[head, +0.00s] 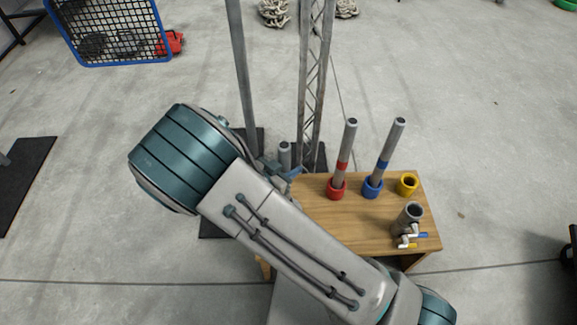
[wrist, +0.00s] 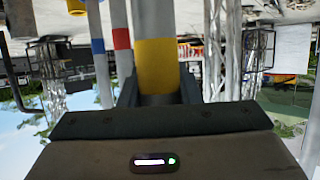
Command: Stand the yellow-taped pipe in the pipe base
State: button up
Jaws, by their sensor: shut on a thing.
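The yellow-taped pipe (wrist: 155,65) is between the fingers of my gripper (wrist: 158,92) in the wrist view. The fingers are shut on it just beside the yellow tape band. In the head view my arm covers most of the gripper; a short grey pipe end (head: 284,150) shows beside the arm, left of the table. The yellow pipe base (head: 408,185) stands empty at the table's back right corner, well to the right of the gripper.
On the wooden table (head: 345,225), a red-banded pipe (head: 346,152) stands in a red base and a blue-banded pipe (head: 390,148) in a blue base. A grey cup (head: 411,214) and small valves (head: 408,236) sit front right. A lattice truss (head: 312,80) and pole (head: 241,70) rise behind.

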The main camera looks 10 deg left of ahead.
jog(key=shift+f, duration=0.3)
jog(key=shift+f+b, duration=0.6)
jog(key=shift+f, duration=0.95)
jog(key=shift+f+b, duration=1.6)
jog(key=shift+f, duration=1.05)
jog(key=o, duration=1.2)
jog(key=p+v, duration=0.3)
jog(key=v, duration=1.1)
jog(key=shift+f, duration=0.1)
